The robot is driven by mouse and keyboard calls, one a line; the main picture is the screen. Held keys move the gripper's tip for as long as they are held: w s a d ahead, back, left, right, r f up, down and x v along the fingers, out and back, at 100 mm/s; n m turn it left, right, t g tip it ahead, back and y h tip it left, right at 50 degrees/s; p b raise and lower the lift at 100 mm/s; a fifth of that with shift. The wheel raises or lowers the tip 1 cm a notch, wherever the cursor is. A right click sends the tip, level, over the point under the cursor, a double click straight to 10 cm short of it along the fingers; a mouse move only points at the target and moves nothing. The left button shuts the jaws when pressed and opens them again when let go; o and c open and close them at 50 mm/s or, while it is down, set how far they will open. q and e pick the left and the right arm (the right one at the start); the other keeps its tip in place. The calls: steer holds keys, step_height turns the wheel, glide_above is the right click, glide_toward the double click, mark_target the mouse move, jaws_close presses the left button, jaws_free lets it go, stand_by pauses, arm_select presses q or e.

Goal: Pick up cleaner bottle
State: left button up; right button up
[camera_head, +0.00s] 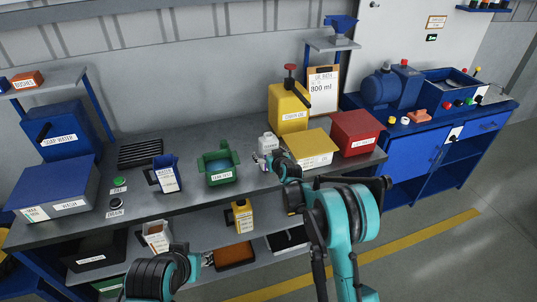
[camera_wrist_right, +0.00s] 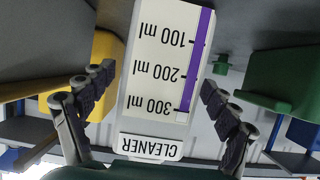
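The cleaner bottle (camera_head: 268,143) is white and stands on the grey bench, partly hidden behind my right gripper (camera_head: 262,159). In the right wrist view the bottle (camera_wrist_right: 160,75) shows upside down and large, with a CLEANER label, a millilitre scale and a purple strip. The fingers of my right gripper (camera_wrist_right: 157,80) are spread, one on each side of the bottle. A gap shows on the left; on the right the finger is very close, and I cannot tell whether it touches. My left gripper (camera_head: 207,259) is low, in front of the bench, small and unclear.
A green container (camera_head: 219,170) stands left of the bottle and a yellow box (camera_head: 311,147) right of it. A yellow canister (camera_head: 289,106) stands behind, a red box (camera_head: 356,131) farther right. A lower shelf (camera_head: 197,241) holds a yellow bottle (camera_head: 242,217).

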mark_target(269, 133)
steer(key=c, duration=1.5)
steer(key=shift+r, duration=0.1)
steer(key=shift+r+p, duration=1.85)
steer(key=shift+r, duration=3)
